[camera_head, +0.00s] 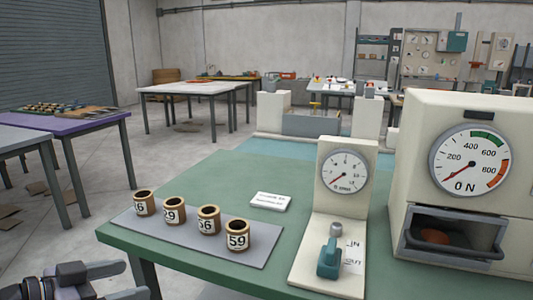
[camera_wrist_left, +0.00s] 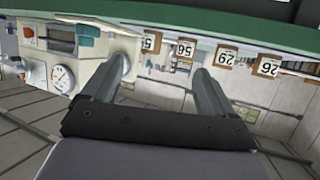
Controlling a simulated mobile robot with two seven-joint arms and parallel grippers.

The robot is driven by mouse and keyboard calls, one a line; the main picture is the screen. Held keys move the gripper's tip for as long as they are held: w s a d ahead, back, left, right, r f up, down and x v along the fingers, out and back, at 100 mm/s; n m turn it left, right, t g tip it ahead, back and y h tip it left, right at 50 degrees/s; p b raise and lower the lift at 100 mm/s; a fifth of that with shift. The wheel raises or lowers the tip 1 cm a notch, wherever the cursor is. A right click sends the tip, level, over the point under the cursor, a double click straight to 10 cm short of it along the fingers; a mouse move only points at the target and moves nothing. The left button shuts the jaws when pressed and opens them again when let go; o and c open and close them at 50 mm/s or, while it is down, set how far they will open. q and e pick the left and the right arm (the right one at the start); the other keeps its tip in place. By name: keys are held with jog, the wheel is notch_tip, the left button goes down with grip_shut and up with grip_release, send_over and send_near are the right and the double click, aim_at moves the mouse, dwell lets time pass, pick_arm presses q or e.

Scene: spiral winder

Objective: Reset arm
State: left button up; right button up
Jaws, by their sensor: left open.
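My left gripper (camera_head: 122,280) is at the lower left of the head view, in front of the green table's near left corner. It is open, with nothing between its fingers. The left wrist view shows its two grey fingers (camera_wrist_left: 160,85) spread apart, with the table edge and numbered spools beyond them. My right gripper is in neither view. A spiral winder unit with a round dial (camera_head: 344,172) and a teal lever (camera_head: 330,258) stands on the green table (camera_head: 200,188).
Several numbered spools, one marked 59 (camera_head: 238,236), stand on a grey mat (camera_head: 265,246). A white label card (camera_head: 270,201) lies behind them. A large cream machine (camera_head: 420,150) with a gauge and an open drawer (camera_head: 452,236) stands at right. A purple table (camera_head: 60,121) is at left.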

pick_arm(q)
jog(key=s+d+f+n+t+y+p, duration=0.1)
jog(key=s+f+n+y+p, duration=0.1)
jog(key=f, duration=0.5)
jog(key=s+d+f+n+y+p, duration=0.1)
jog(key=s+f+n+p, duration=0.1)
jog(key=f, duration=0.5)
jog(key=s+d+f+n+g+y+p, duration=0.1)
jog(key=s+d+f+y+p, duration=0.1)
jog(key=s+f, duration=0.6)
jog(key=s+y+p, duration=0.1)
jog(key=s, duration=0.2)
jog(key=shift+s+d+n+y, duration=0.3)
jog(key=shift+s+d, duration=0.05)
jog(key=shift+d, duration=0.05)
